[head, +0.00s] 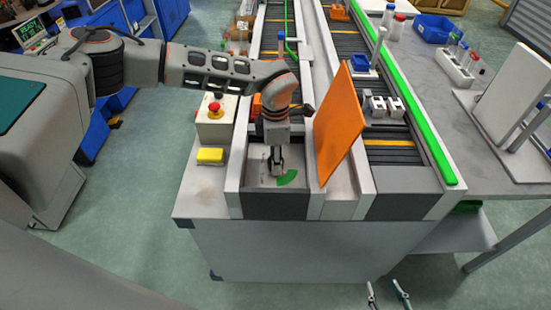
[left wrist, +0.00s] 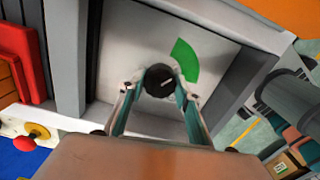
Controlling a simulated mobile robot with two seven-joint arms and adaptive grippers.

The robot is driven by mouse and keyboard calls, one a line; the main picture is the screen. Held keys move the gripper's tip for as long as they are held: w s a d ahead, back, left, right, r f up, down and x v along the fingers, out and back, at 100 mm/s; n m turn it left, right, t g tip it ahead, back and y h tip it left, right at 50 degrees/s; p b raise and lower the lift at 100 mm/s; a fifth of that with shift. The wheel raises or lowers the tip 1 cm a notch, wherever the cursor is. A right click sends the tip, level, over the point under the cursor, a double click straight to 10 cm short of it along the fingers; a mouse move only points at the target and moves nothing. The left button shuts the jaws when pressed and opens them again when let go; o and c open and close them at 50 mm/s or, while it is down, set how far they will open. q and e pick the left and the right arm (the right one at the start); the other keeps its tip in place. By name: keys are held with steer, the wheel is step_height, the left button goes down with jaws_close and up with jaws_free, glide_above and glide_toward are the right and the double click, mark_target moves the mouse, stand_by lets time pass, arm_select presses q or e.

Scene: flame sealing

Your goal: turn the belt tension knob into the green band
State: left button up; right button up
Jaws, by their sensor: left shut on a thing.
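The belt tension knob (left wrist: 159,80) is round and black in the left wrist view. It sits on a pale panel (left wrist: 128,45). A short white line on the knob slants right and slightly up, roughly toward the lower part of the green band (left wrist: 186,60). The green band also shows in the head view (head: 288,178). My left gripper (head: 276,168) points down at the panel, its two fingers (left wrist: 160,92) closed on the knob's sides. In the head view the gripper hides the knob. My right gripper (head: 386,294) is at the bottom edge, fingers apart and empty.
A tilted orange panel (head: 340,125) stands just right of my left gripper. A box with a red emergency button (head: 214,108) and a yellow block (head: 210,155) are to the left. Conveyor rails (head: 232,180) flank the knob panel. Grey brackets (head: 383,105) sit on the right belt.

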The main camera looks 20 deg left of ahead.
arm_select(q)
steer(key=shift+m, duration=0.6)
steer(key=o, duration=1.1)
steer(key=shift+r, duration=0.1)
step_height(320, 180, up, 12)
steer(key=shift+f, duration=0.1)
